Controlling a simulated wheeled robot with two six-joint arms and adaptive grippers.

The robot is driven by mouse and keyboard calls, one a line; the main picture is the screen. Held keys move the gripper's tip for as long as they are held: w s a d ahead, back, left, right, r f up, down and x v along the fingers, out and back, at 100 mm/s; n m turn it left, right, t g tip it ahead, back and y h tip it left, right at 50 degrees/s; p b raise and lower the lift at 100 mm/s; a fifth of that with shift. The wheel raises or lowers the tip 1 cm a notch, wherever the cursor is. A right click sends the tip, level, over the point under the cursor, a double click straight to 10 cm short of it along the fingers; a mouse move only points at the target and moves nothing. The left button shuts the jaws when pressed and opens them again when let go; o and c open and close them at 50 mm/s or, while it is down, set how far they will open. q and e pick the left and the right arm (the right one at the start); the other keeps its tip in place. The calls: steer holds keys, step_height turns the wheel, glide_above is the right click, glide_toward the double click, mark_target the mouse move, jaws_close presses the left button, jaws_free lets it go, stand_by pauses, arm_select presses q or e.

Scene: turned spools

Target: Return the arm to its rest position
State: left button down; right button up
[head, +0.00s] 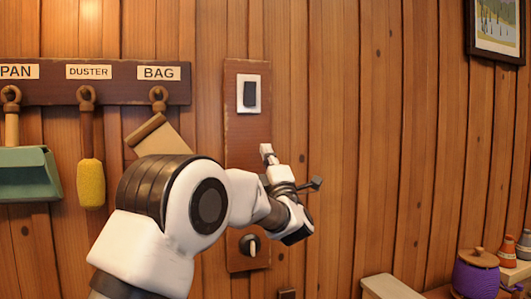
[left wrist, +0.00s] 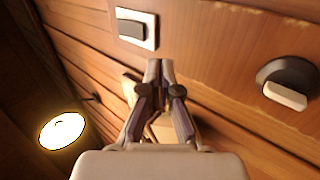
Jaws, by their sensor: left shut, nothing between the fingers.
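In the head view my left arm comes in from the lower left and bends across the wooden wall panel (head: 247,80). My left gripper (head: 314,184) is small there, in front of the panel's right edge, between a switch and a knob. In the left wrist view my left gripper (left wrist: 160,68) has its two dark fingers together, with nothing between them. The dark rocker switch on a white plate (head: 250,94) is clear of the gripper and also shows in the left wrist view (left wrist: 132,29). My right gripper is in neither view.
The dark knob (head: 250,245) sits low on the panel. At the left, a peg rail (head: 118,89) holds a green pan (head: 28,174), a yellow duster (head: 90,182) and a tan bag (head: 157,136). A purple pot (head: 476,275) stands lower right.

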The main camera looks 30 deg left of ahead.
arm_select(q)
steer(key=shift+w+a+f, duration=0.15)
steer(key=shift+a, duration=0.1)
